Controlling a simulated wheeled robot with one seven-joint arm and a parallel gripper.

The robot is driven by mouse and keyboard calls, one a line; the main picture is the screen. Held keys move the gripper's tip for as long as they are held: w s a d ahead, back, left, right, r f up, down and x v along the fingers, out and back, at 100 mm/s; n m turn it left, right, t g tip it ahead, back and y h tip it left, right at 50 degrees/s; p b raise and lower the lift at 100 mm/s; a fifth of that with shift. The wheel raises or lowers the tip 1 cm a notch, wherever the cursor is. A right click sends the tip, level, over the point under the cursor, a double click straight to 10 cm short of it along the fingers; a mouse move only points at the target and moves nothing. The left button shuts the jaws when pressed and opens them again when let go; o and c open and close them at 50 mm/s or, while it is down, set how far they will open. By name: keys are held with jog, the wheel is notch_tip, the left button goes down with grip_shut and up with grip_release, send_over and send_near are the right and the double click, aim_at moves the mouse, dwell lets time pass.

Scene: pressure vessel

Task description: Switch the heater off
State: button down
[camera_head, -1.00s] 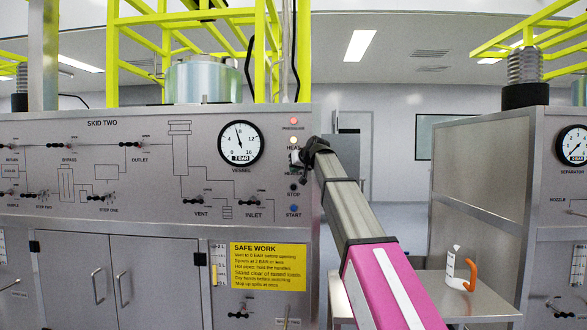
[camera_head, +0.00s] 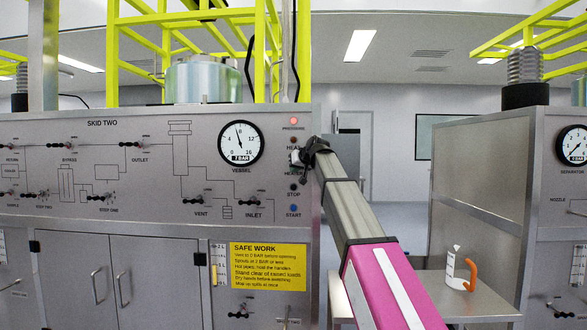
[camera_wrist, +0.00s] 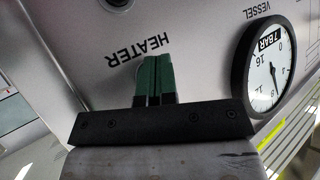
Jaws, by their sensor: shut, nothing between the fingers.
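The heater switch is mostly hidden behind my gripper (camera_wrist: 153,78) in the wrist view, where the green fingers are closed together right at the HEATER label (camera_wrist: 138,48). A pale edge shows beside the fingers; I cannot tell the switch's position or whether the fingers touch it. In the head view my gripper (camera_head: 299,157) is at the right end of the skid two panel (camera_head: 60,185), between the heat lamp and the stop button. The heat lamp (camera_head: 293,140) is dark. The pressure lamp (camera_head: 293,121) above it glows red.
The stop button (camera_head: 293,187) and blue start button (camera_head: 293,209) sit below my gripper. The vessel gauge (camera_head: 241,143) is to the left and reads around 7 bar. Valve handles, including vent (camera_head: 199,200) and inlet (camera_head: 254,203), stick out nearby.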

jog(key=shift+s, duration=0.6)
jog(key=s, duration=0.5)
jog(key=shift+a, duration=0.1)
dwell(0.7)
